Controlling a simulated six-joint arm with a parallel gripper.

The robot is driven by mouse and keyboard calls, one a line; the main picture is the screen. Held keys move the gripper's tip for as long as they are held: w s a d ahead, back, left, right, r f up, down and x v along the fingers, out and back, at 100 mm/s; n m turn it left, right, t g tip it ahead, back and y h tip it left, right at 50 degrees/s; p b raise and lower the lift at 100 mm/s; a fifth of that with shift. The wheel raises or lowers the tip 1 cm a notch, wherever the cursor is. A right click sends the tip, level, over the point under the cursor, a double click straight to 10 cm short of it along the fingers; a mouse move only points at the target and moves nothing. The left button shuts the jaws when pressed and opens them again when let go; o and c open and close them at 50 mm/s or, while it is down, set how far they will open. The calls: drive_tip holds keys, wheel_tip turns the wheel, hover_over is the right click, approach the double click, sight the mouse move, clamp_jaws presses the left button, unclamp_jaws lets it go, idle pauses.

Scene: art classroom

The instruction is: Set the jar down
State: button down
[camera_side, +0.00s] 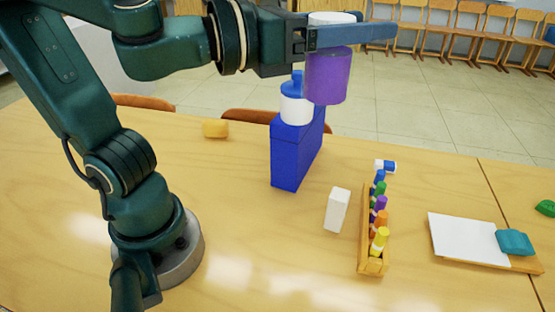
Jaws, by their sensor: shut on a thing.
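A purple jar (327,78) with a white top hangs upright in my gripper (345,35), high above the table. The blue-grey fingers are shut around its upper part. Below and partly behind it in this view, a tall blue box (290,157) stands on the table. A white jar (295,108) with a blue lid stands on top of the box, and the purple jar hides part of it. The purple jar looks clear of the box, but its exact depth from it cannot be told.
A wooden rack (373,266) holds several coloured bottles. A white block (337,210) stands left of it, and a blue-and-white bottle (385,166) lies behind. A yellow block (215,128) sits at left; a board with paper (464,238) and a teal block (515,242) lie at right.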

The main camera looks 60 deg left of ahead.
drive_tip(key=shift+s+d+r+m+g+h, duration=0.7)
drive_tip(key=shift+s+d+m+g+h, duration=1.3)
drive_tip(key=shift+s+d+m+h, duration=1.7)
drive_tip(key=w+a+n+t+y, duration=0.1)
drive_tip(key=w+a, duration=0.1)
drive_tip(key=w+a+n+t+y, duration=0.1)
drive_tip(key=w+a+n, duration=0.1)
drive_tip(key=a, duration=0.1)
drive_tip(key=w+a+n+t+y, duration=0.1)
drive_tip(key=w+a+n+y, duration=0.1)
drive_tip(key=a, duration=0.1)
drive_tip(key=a+f+n+g+y, duration=0.1)
drive_tip(key=a+f+n+y, duration=0.1)
drive_tip(key=a+n+y, duration=0.6)
drive_tip(key=a+f+n+g+y, duration=0.2)
drive_tip(key=a+f+n+y, duration=0.1)
drive_tip(key=a+y, duration=0.8)
drive_tip(key=s+a+f+n+g+y, duration=0.45)
drive_tip(key=a+f+n+g, duration=0.4)
drive_tip(key=f, duration=0.25)
drive_tip(key=s+a+f+n+g, duration=0.2)
drive_tip(key=s+f+n+g, duration=0.15)
drive_tip(key=s+g, duration=0.4)
drive_tip(key=s+a+f+n+g, duration=0.1)
drive_tip(key=s+f+n+g, duration=0.3)
drive_tip(key=s, duration=0.6)
drive_tip(key=shift+m+g+h, duration=0.3)
drive_tip(key=shift+h, duration=0.15)
drive_tip(key=shift+s+f, duration=0.2)
drive_tip(key=shift+f, duration=2.1)
